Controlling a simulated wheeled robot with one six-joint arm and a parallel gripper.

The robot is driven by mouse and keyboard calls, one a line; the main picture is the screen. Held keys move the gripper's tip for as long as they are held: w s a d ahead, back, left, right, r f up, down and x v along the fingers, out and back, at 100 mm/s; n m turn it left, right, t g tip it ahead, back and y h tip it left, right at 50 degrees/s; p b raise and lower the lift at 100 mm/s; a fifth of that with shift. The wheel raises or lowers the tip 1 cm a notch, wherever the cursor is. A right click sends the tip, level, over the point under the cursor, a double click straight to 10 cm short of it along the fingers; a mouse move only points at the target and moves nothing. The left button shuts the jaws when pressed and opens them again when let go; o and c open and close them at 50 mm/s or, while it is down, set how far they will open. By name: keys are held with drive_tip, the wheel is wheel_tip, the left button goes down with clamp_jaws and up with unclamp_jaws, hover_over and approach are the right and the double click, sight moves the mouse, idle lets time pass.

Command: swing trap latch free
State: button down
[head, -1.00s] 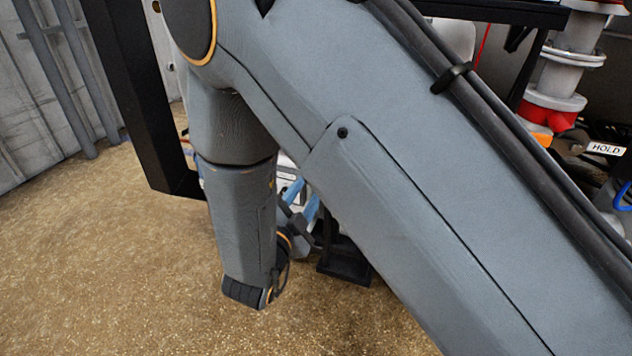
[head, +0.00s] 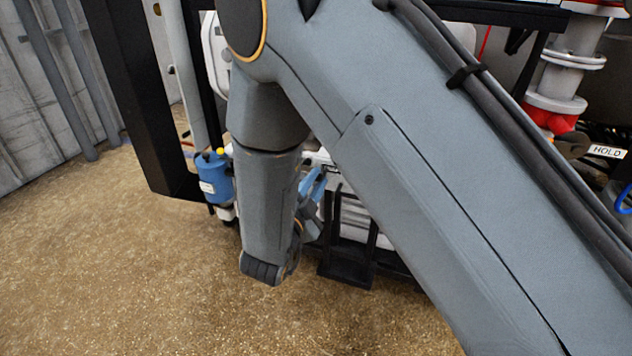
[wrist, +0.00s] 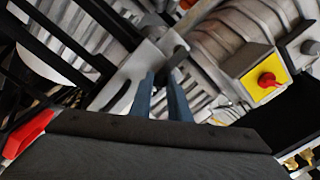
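My gripper (wrist: 161,76) shows in the wrist view as two blue fingers with a gap between them, so it is open, and nothing is seen held. A dark grey lever-like part (wrist: 172,56) lies just beyond the fingertips; I cannot tell for sure that it is the trap latch, or whether a finger touches it. In the head view the blue fingers of my gripper (head: 313,186) show beside my forearm, in front of the light machine parts low on the frame. My arm hides most of that area.
A blue canister (head: 215,180) with a yellow knob stands left of my forearm. A red knob on a yellow plate (wrist: 267,80) sits right of the fingers. Black frame bars (wrist: 62,42) cross the wrist view's left side. The floor (head: 130,270) in front is clear.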

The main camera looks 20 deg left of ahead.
sight(310, 167)
drive_tip(key=shift+r+p, duration=0.1)
drive_tip(key=shift+p, duration=0.2)
wheel_tip(310, 167, up, 2)
drive_tip(key=n+p, duration=0.4)
drive_tip(key=shift+a, duration=0.15)
drive_tip(key=n+p, duration=0.1)
drive_tip(key=r+n+p, duration=0.1)
drive_tip(key=n, duration=0.1)
drive_tip(key=a+n+p, duration=0.1)
drive_tip(key=p, duration=0.1)
drive_tip(key=shift+a+r+n, duration=0.1)
drive_tip(key=shift+r+n, duration=0.25)
drive_tip(key=shift+n, duration=0.05)
drive_tip(key=shift+w+a+r+n+p, duration=0.15)
drive_tip(key=shift+a+n+p, duration=0.55)
drive_tip(key=shift+n, duration=0.8)
drive_tip(key=shift+a+r+n+p, duration=0.25)
drive_tip(key=shift+a+n+p, duration=0.25)
drive_tip(key=shift+n+p, duration=0.7)
drive_tip(key=shift+w+a+r+n+p, duration=0.15)
drive_tip(key=shift+a+n+p, duration=0.4)
drive_tip(key=shift+n, duration=1.25)
drive_tip(key=shift+a, duration=0.1)
drive_tip(key=c, duration=1.7)
unclamp_jaws()
drive_tip(key=shift+o, duration=0.2)
